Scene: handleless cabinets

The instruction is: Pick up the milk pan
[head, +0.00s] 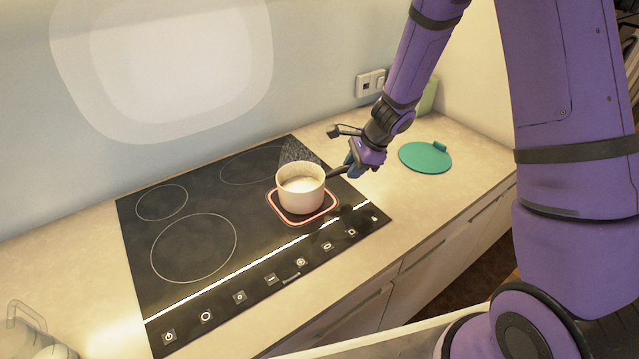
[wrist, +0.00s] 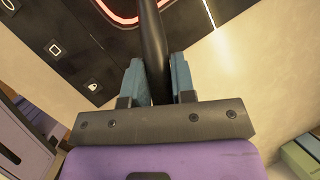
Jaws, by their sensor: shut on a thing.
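The milk pan (head: 301,193) is a small cream-white pot with a dark handle and pale contents. It appears upright at the front right burner, whose outline glows red; I cannot tell whether it touches the hob. Its handle (head: 338,171) points right toward my gripper (head: 356,160). In the wrist view the black handle (wrist: 154,50) runs between the two blue-grey fingers of my gripper (wrist: 158,80), which are shut on it. The pan's body is out of the wrist view.
The black hob (head: 165,282) has other empty rings to the left. A round teal board (head: 425,157) lies on the counter to the right. A wall socket (head: 370,83) is behind. Cabinet fronts (head: 440,258) run below the counter edge. A faucet-like object (head: 27,314) is at lower left.

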